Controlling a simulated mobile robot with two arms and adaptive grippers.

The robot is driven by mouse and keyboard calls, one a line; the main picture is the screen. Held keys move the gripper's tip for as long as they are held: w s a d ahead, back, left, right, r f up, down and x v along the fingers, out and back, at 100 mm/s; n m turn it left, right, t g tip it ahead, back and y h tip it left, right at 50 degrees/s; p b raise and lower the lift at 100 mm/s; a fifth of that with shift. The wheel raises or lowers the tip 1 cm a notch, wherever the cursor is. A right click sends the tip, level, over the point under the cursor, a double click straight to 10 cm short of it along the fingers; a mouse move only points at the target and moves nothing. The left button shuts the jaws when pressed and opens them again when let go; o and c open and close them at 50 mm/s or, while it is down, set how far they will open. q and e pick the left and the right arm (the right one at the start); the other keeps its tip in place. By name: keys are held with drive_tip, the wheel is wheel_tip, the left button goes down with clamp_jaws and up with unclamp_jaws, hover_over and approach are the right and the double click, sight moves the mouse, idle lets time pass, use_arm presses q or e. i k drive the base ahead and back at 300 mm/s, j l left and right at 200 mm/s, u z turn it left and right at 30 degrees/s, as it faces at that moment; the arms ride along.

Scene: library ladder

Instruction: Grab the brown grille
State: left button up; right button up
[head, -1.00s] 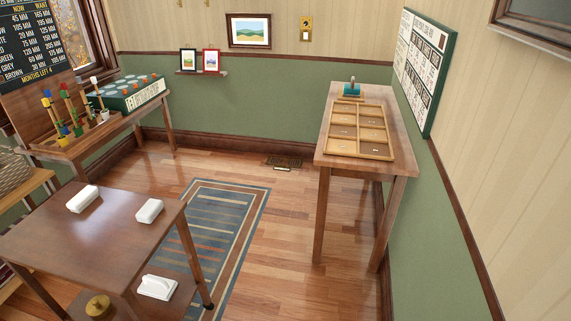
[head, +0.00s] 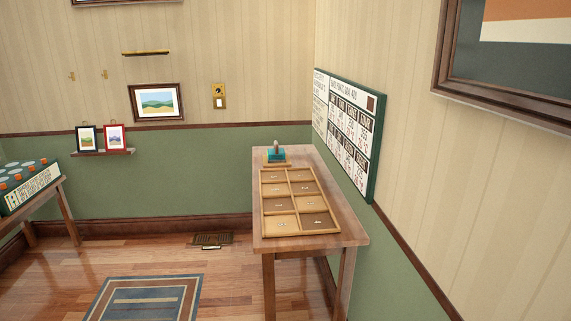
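A brown grille (head: 212,239) lies flat on the wood floor in the head view, close to the back wall's baseboard and just left of the wooden table. It is dark brown with a slatted pattern, and a small pale strip shows at its near edge. Neither of my grippers shows in this view.
The wooden table (head: 342,240) on the right holds a compartmented tray (head: 264,222) and a teal object (head: 276,156). A striped rug (head: 105,301) lies in front. A table with a green box (head: 30,194) stands at left. Bare floor surrounds the grille.

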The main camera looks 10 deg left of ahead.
sight(223, 238)
drive_tip(key=i+j+z, duration=0.25)
drive_tip(key=i+j, duration=0.55)
drive_tip(key=i+j+z, duration=0.25)
drive_tip(key=i+j, duration=0.65)
drive_tip(key=i+j+z, duration=0.1)
drive_tip(key=j, duration=0.4)
drive_tip(key=i+j+z, duration=0.1)
drive_tip(key=i+j, duration=0.15)
drive_tip(key=j, duration=0.25)
drive_tip(key=i+j+z, duration=0.1)
drive_tip(key=j, duration=0.4)
drive_tip(key=i+j+z, duration=0.1)
drive_tip(key=j, duration=0.45)
drive_tip(key=i+j+z, duration=0.1)
drive_tip(key=j, duration=0.45)
drive_tip(key=i+j+z, duration=0.1)
drive_tip(key=j, duration=0.45)
drive_tip(key=i, duration=0.1)
